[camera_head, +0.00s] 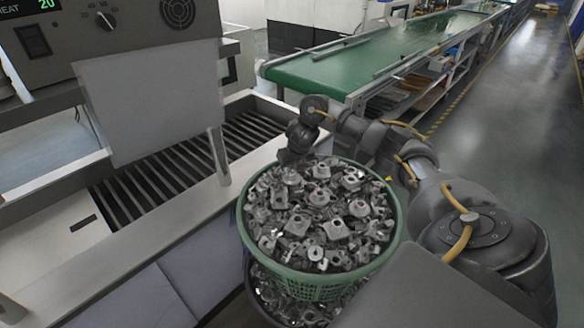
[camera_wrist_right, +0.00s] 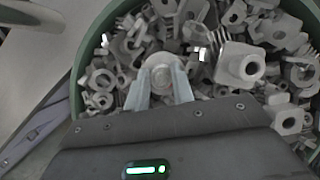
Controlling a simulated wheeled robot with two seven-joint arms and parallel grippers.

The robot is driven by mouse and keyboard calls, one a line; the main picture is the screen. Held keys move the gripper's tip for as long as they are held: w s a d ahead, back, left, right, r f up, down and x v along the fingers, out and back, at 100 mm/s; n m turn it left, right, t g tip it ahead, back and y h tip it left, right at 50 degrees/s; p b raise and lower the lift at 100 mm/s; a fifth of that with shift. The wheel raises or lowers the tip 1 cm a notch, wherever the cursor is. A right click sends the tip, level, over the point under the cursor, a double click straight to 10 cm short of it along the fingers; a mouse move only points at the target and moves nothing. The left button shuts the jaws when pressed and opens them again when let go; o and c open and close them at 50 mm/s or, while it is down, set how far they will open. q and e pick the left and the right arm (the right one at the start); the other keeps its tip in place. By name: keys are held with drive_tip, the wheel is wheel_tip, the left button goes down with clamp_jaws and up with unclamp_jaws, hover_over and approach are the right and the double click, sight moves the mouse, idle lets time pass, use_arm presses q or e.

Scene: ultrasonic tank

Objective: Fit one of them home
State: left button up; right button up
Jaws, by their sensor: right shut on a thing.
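A round green basket (camera_head: 318,288) is heaped with grey metal parts (camera_head: 335,228) of mixed shapes, lying at all angles. My right gripper (camera_head: 289,160) is at the basket's far edge, low over the heap. In the right wrist view its two pale fingers (camera_wrist_right: 158,84) are shut on a grey metal part (camera_wrist_right: 160,70) with a round end. Loose metal parts (camera_wrist_right: 240,65) lie close around it, and I cannot tell whether the held part is clear of them. Its lower side is hidden. My left gripper is not in view.
The ultrasonic tank (camera_head: 185,165) with dark slats stands left of the basket, its control panel (camera_head: 95,22) behind and a flat grey plate (camera_head: 150,100) above. More parts (camera_head: 290,306) show beneath the basket. A green conveyor (camera_head: 380,55) runs behind; open floor lies right.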

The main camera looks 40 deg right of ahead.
drive_tip(key=shift+s+f, duration=0.1)
drive_tip(key=shift+f, duration=0.05)
drive_tip(key=o, duration=1)
drive_tip(key=shift+a, duration=0.15)
drive_tip(key=shift+r, duration=0.35)
drive_tip(key=shift+p+v, duration=2.1)
drive_tip(key=shift+v, duration=3.05)
